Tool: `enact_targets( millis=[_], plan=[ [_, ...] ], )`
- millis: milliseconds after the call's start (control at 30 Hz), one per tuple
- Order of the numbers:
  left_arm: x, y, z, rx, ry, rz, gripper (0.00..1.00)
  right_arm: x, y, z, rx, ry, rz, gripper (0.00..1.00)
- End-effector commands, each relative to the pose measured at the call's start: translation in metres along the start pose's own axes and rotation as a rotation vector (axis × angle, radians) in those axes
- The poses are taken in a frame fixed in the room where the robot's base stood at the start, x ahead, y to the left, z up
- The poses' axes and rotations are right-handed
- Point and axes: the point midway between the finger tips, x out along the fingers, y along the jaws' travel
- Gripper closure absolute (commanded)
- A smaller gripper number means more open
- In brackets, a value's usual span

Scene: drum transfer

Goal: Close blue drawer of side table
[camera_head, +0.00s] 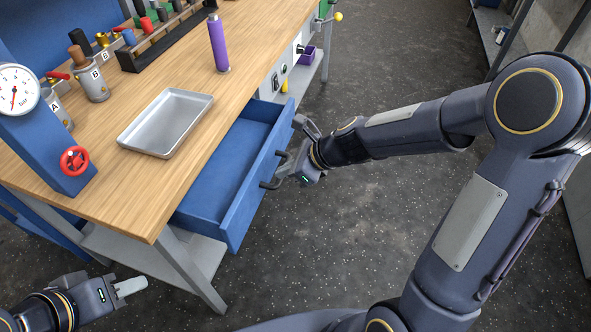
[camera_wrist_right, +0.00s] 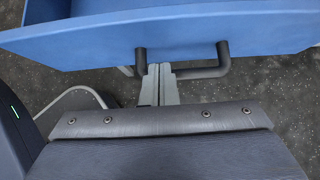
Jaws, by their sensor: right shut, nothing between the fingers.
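The blue drawer (camera_head: 222,170) is pulled out from under the wooden-topped table (camera_head: 190,120), and its inside looks empty. Its dark bar handle (camera_head: 268,182) is on the front panel, which also shows in the right wrist view (camera_wrist_right: 90,45). My right gripper (camera_head: 288,170) is shut and empty at the drawer front. In the right wrist view its fingertips (camera_wrist_right: 160,72) are close to the handle (camera_wrist_right: 205,70); I cannot tell whether they touch it. My left gripper (camera_head: 130,287) is low at the bottom left, apart from the drawer; its finger opening is unclear.
A metal tray (camera_head: 130,138), a purple bottle (camera_head: 218,45), a gauge (camera_head: 16,90) and a red valve wheel (camera_head: 74,160) are on the table. A grey table leg (camera_head: 190,270) stands below the drawer. The speckled floor (camera_head: 370,210) in front is clear.

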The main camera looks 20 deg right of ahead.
Motion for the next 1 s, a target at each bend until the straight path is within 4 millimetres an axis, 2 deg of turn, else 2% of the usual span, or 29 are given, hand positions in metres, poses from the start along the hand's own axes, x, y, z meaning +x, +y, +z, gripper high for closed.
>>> enact_targets(
  millis=[33,100,233,733,867,1000],
  plan=[
    [0.006,-0.003,0.003,0.0,0.0,0.0,0.64,0.013,0.001,-0.003,-0.001,0.001,0.003,1.0],
    [0.009,-0.004,0.004,0.0,0.0,0.0,0.64,0.023,0.001,-0.002,-0.001,0.001,0.003,1.0],
    [0.012,-0.006,0.006,0.0,0.0,0.0,0.64,0.035,0.0,-0.001,-0.002,0.0,0.001,1.0],
    [0.012,-0.005,0.006,0.0,0.0,0.0,0.64,0.042,0.0,0.002,-0.003,0.0,0.001,1.0],
    [0.004,-0.002,0.002,0.0,0.0,0.0,0.64,0.054,0.001,0.019,-0.006,0.0,0.005,1.0],
    [-0.011,0.005,-0.005,0.0,0.0,0.0,0.64,0.081,0.002,0.049,-0.007,0.0,0.006,1.0]
  ],
)
